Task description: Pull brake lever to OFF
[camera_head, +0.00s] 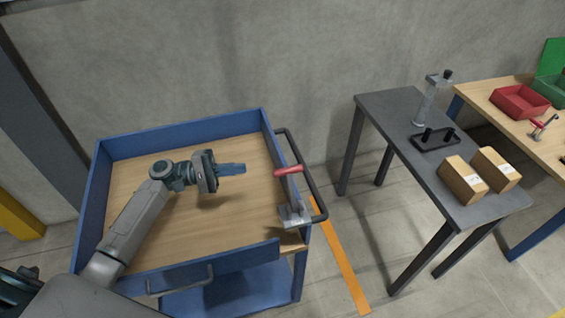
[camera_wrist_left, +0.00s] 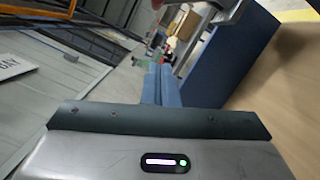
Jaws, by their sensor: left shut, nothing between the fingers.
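The brake lever has a red grip (camera_head: 288,170) and a grey metal bracket (camera_head: 295,213) at the right side of a blue cart with a wooden top (camera_head: 225,215). My left gripper (camera_head: 243,169) is over the cart top. Its blue fingers are shut and empty, pointing right toward the red grip, with a gap between them. In the left wrist view the shut fingers (camera_wrist_left: 160,85) point up the picture. A grey metal part shows at the top of that view, but I cannot tell the lever's marked position. My right gripper is not in view.
A black push handle (camera_head: 314,180) runs along the cart's right side beyond the lever. The cart's blue rim (camera_head: 185,136) surrounds its bare top. A grey table (camera_head: 385,108) with two cardboard boxes (camera_head: 462,181) stands to the right, across open floor.

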